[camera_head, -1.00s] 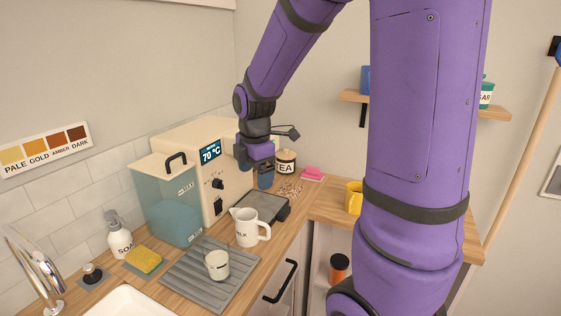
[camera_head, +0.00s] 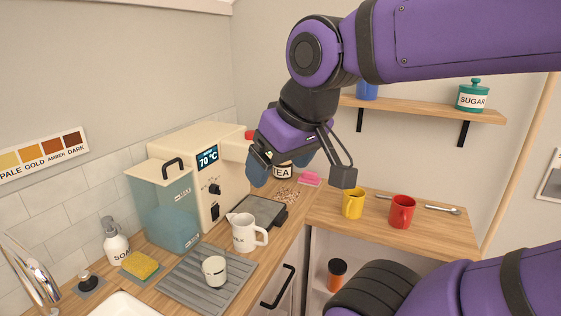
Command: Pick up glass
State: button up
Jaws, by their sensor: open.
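A small pale cup-shaped vessel (camera_head: 214,270) stands upright on the grey ribbed draining mat (camera_head: 192,282); it looks like the glass, but I cannot tell its material for sure. My gripper (camera_head: 280,166) is open and in the air in front of the cream machine and the tea jar, well above and to the right of the vessel.
A white milk jug (camera_head: 243,233) stands beside the mat. The cream machine (camera_head: 218,172) and its blue tank (camera_head: 174,210) stand behind. Soap (camera_head: 116,243), a sponge (camera_head: 139,265) and the sink are left. Yellow (camera_head: 353,204) and red (camera_head: 401,212) mugs stand right.

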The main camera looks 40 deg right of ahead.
aim_at(212, 255)
jog(key=z, duration=1.5)
jog(key=u, duration=1.45)
jog(key=k+j+u, duration=0.1)
jog(key=j+u, duration=0.2)
jog(key=k+j+u, duration=0.1)
jog(key=j+u, duration=0.25)
jog(key=j, duration=0.1)
